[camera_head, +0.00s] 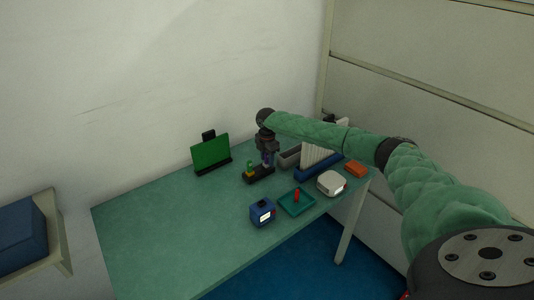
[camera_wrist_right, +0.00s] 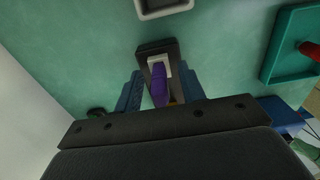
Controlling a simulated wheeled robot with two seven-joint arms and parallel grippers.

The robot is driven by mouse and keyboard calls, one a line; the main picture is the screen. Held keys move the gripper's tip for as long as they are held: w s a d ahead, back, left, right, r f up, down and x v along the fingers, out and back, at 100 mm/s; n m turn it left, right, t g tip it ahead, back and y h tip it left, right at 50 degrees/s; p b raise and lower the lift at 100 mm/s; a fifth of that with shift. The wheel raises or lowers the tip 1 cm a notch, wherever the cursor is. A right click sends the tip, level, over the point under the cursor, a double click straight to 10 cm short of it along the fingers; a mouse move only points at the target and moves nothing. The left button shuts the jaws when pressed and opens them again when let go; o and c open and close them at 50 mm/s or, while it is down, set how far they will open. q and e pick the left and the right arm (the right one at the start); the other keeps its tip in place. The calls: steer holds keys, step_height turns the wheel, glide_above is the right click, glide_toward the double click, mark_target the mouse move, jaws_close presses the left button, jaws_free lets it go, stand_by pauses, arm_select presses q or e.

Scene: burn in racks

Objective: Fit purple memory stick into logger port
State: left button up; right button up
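The purple memory stick (camera_wrist_right: 158,88) stands in a dark holder (camera_wrist_right: 172,46), with a pale piece around its far end in the right wrist view. In the head view the holder (camera_head: 259,175) sits near the back of the table. My right gripper (camera_wrist_right: 160,86) is open, its blue fingers on either side of the purple stick with gaps. In the head view my right gripper (camera_head: 267,149) is over the holder. A blue box with a light panel (camera_head: 262,213) and a white box with a similar panel (camera_head: 331,183) stand nearer; which is the logger, I cannot tell. My left gripper is out of view.
A yellow-green stick (camera_head: 250,169) stands in the holder's left end. A teal tray (camera_head: 286,205) holds a red stick (camera_head: 297,195). A green panel (camera_head: 210,155) stands at the back. A grey bin (camera_head: 289,157), a blue rack (camera_head: 319,168) and an orange block (camera_head: 356,169) are right. The table's left is clear.

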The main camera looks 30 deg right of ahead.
steer(key=shift+c, duration=0.4)
jaws_close()
steer(key=shift+r+p, duration=0.75)
steer(key=shift+r, duration=0.05)
stand_by(1.3)
steer(key=shift+r+p, duration=0.55)
steer(key=shift+r, duration=0.2)
